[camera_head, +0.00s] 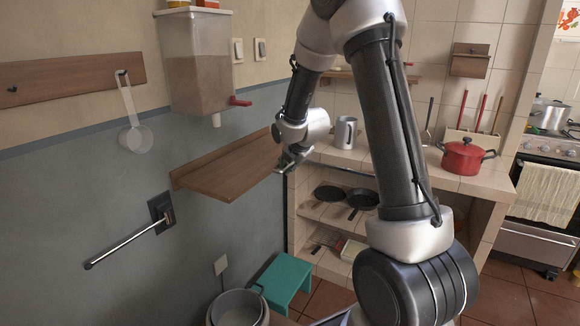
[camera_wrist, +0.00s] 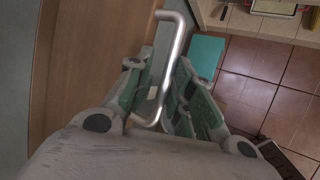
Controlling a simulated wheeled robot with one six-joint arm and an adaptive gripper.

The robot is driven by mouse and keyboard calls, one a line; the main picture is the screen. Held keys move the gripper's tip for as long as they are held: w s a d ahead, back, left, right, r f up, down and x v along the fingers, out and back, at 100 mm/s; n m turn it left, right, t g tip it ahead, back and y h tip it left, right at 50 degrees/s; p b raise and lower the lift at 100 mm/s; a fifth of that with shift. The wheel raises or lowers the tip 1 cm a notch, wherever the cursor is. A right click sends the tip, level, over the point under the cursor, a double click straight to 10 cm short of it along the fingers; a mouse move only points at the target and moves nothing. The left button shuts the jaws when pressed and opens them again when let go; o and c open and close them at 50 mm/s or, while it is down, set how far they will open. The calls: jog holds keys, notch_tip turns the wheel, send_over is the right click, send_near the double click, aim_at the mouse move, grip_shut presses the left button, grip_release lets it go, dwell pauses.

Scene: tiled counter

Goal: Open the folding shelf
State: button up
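The folding shelf (camera_head: 222,172) is a brown wooden board on the grey wall, standing out from it and looking roughly level in the head view. Its wooden face (camera_wrist: 85,75) fills the left of the wrist view. A U-shaped metal handle (camera_wrist: 171,65) is beside the board in the wrist view. My gripper (camera_head: 288,163) is at the shelf's right end in the head view. In the wrist view, my gripper's green-padded fingers (camera_wrist: 164,75) are apart, with the handle bar between them and a gap on the bar's left. Contact on the right is unclear.
A dispenser (camera_head: 194,65) hangs above the shelf. A metal bar (camera_head: 128,246) juts from the wall below left. The tiled counter (camera_head: 345,157), with a red pot (camera_head: 463,157), is to the right.

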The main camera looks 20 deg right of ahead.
jog(key=shift+r, duration=0.15)
jog(key=v, duration=0.7)
jog(key=shift+s, duration=0.15)
dwell(0.3)
